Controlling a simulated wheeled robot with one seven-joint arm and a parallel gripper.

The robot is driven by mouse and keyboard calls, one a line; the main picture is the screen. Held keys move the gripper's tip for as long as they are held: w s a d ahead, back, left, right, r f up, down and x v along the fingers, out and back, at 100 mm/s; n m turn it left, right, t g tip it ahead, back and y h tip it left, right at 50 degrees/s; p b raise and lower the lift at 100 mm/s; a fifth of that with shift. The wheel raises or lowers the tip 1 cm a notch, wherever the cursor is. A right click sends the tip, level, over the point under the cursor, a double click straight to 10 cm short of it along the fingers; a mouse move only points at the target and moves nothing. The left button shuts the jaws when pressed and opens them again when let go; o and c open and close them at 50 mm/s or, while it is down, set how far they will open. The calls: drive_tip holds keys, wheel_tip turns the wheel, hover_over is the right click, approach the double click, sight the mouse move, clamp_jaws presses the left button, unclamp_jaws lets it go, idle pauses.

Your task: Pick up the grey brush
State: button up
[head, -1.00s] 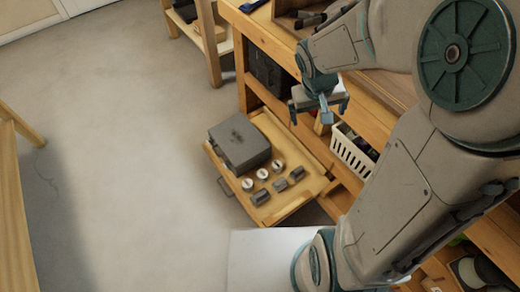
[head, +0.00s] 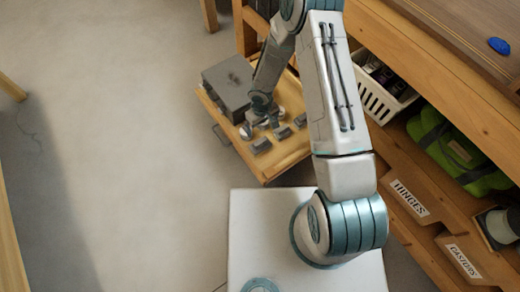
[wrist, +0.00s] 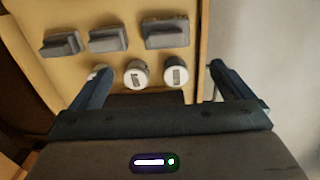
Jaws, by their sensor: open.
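Three small dark grey blocks with raised tops lie in a row in an open wooden drawer. They show in the wrist view as a left one (wrist: 60,44), a middle one (wrist: 107,39) and a right one (wrist: 166,33). They also show in the head view, the nearest (head: 261,146) lowest. I cannot tell for certain whether any is the grey brush. My gripper (wrist: 159,80) is open, with its fingers apart; in the head view it (head: 266,120) is low over the drawer. Round white-topped pieces (wrist: 136,74) appear between the fingers, one partly hidden by the left finger.
A grey case (head: 230,85) stands at the drawer's far left. A white basket (head: 375,95), a green bag (head: 450,150) and labelled bins (head: 408,198) sit on the shelf at right. The floor (head: 130,150) at left is clear.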

sight(260, 142)
drive_tip(key=f+b, duration=0.1)
drive_tip(key=f, duration=0.6)
drive_tip(key=s+a+f+b, duration=0.1)
drive_tip(key=f, duration=0.2)
drive_tip(key=shift+f+b, duration=0.25)
drive_tip(key=shift+b, duration=0.1)
drive_tip(key=shift+w+d+f+b, duration=0.15)
drive_tip(key=shift+f+b, duration=0.2)
drive_tip(key=shift+f, duration=0.65)
drive_tip(key=shift+w+a+f+b, duration=0.1)
drive_tip(key=shift+f+b, duration=0.2)
drive_tip(key=shift+f, duration=0.75)
drive_tip(key=shift+w+d+f+b, duration=0.15)
drive_tip(key=shift+f+b, duration=0.2)
drive_tip(key=shift+f, duration=0.65)
drive_tip(key=shift+a, duration=0.1)
drive_tip(key=c, duration=0.9)
